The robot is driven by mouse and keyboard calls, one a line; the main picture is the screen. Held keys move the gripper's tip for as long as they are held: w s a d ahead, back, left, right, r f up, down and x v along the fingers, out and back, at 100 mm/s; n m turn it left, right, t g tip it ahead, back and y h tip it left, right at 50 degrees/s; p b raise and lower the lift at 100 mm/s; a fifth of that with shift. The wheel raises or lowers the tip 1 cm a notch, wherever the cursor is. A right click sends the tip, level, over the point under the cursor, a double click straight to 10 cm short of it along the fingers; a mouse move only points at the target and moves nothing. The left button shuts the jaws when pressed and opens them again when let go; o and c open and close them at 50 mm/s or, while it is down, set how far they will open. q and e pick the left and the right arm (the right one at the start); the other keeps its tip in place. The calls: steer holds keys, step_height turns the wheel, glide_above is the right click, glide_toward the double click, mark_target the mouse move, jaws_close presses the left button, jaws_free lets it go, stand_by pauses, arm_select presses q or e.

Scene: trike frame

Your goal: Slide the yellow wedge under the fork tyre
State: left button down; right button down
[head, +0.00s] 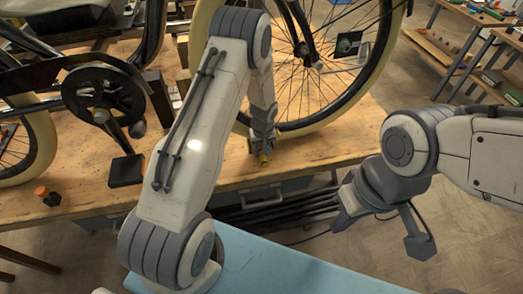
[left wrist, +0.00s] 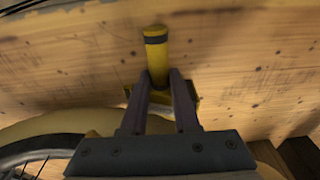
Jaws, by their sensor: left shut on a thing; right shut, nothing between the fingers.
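The yellow wedge (left wrist: 157,50) is between the fingers of my left gripper (left wrist: 162,82) in the left wrist view, with its black-banded round end sticking out beyond them. In the head view a small bit of the wedge (head: 263,158) shows below my left gripper (head: 262,146), close over the bench top. The fork tyre (head: 345,106) is the large cream-walled tyre just right of that gripper. The tyre (left wrist: 60,122) also shows at lower left in the left wrist view. Whether wedge and tyre touch is unclear. My right gripper (head: 345,214) is shut and empty, off the bench's front.
The wooden bench (head: 325,148) has clear top right of the wheel. A crank with pedal (head: 126,170) and an orange-topped black item (head: 46,196) are at left. A blue surface (head: 270,265) lies in front. Shelves (head: 455,60) stand far right.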

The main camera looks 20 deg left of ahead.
arm_select(q)
steer(key=shift+w+d+b, duration=0.5)
steer(key=shift+w+d, duration=0.4)
steer(key=shift+d, duration=0.05)
steer(key=shift+w+d, duration=0.1)
steer(key=shift+w, duration=0.05)
arm_select(e)
steer(key=shift+w+d+f, duration=0.2)
steer(key=shift+w+f, duration=0.25)
steer(key=shift+f, duration=0.1)
arm_select(q)
steer(key=c, duration=0.6)
jaws_free()
steer(key=shift+d, duration=0.15)
steer(key=shift+s+d+r+b, duration=0.1)
steer(key=shift+s+r+b, duration=0.1)
steer(key=shift+r, duration=1.55)
steer(key=shift+s+d+r+b, duration=0.15)
steer(key=shift+r+b, duration=0.1)
steer(key=shift+r, duration=1.45)
steer(key=shift+s+d+r+b, duration=0.1)
steer(key=shift+s+r+b, duration=0.1)
steer(key=shift+r, duration=1.55)
arm_select(e)
steer(key=shift+d+f, duration=0.1)
steer(key=shift+f, duration=0.5)
